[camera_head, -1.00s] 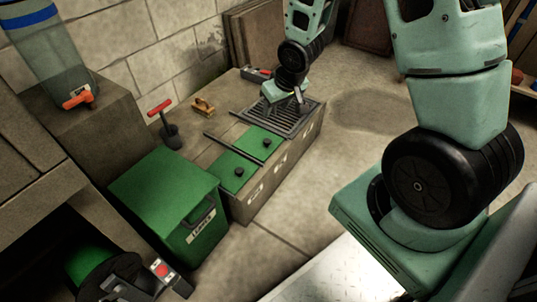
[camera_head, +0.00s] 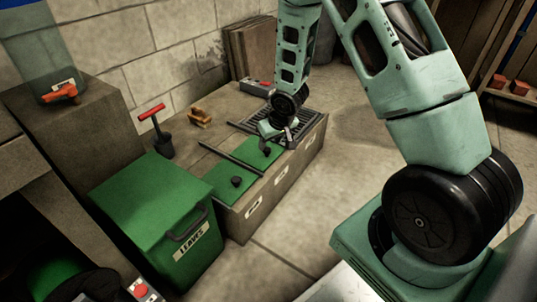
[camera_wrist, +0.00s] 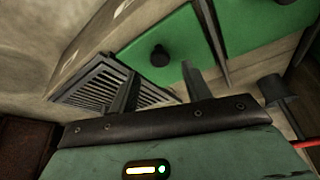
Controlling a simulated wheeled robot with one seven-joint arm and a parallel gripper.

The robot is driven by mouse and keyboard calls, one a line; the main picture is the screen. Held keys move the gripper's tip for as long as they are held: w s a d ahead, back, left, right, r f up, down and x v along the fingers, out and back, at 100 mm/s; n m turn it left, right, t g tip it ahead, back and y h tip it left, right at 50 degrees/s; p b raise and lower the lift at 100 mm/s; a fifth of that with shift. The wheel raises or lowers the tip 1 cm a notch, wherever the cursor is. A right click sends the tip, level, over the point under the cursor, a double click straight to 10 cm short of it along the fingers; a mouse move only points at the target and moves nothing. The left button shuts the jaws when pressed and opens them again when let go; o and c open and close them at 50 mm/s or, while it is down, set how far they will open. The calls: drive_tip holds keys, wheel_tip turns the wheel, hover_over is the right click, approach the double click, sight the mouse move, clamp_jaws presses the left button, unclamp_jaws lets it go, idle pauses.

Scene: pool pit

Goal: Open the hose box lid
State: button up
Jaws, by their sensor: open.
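Two flat green lids with black knobs are set in the top of a low grey bench; which one is the hose box lid I cannot tell, as the bench labels are too small to read. The near lid (camera_head: 222,173) has its knob (camera_head: 237,182) uncovered. The far lid (camera_head: 250,150) lies beside my gripper (camera_head: 275,136); its knob shows in the wrist view (camera_wrist: 160,55). Both lids look shut. In the wrist view my gripper (camera_wrist: 160,72) is open and empty, with the far knob just beyond the gap between its fingertips.
A slatted grate (camera_head: 304,123) adjoins the far lid. A green box marked LEAVES (camera_head: 150,195) stands at the near left. A red-handled plunger-like tool (camera_head: 160,135), an orange-brown item (camera_head: 200,118) and a grey-red box (camera_head: 257,87) are at the back. Floor to the right is clear.

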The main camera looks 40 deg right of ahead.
sight(267, 149)
drive_tip(key=shift+b+x, duration=0.8)
drive_tip(key=shift+x, duration=1.15)
